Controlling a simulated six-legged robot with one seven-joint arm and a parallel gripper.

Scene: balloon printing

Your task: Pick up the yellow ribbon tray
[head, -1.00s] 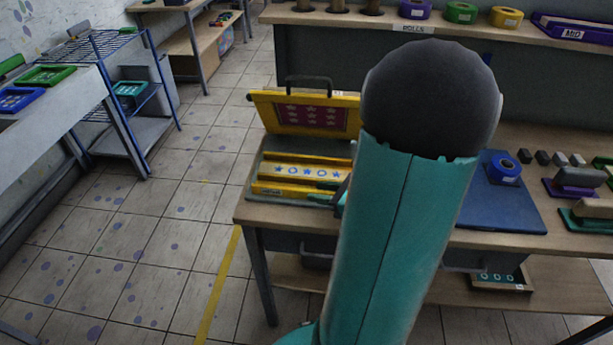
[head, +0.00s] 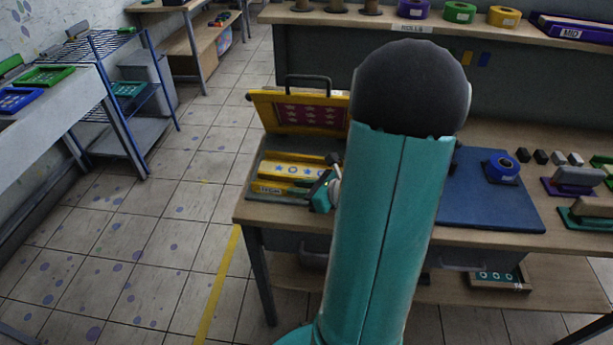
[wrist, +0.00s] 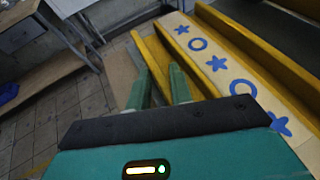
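The yellow ribbon tray (head: 268,189) sits inside the open yellow press on the bench in the head view. It carries a white strip with blue stars and rings, which also shows with the tray (wrist: 262,55) at the upper right of the wrist view. My gripper (head: 320,188) is at the tray's right end, partly hidden by my arm. In the wrist view its green fingers (wrist: 160,78) are apart, with a yellow rail seen between them. I cannot tell whether they touch it.
The press lid (head: 305,113) stands raised behind the tray. Stamps (head: 575,180) stand farther right. The tiled floor to the left is clear.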

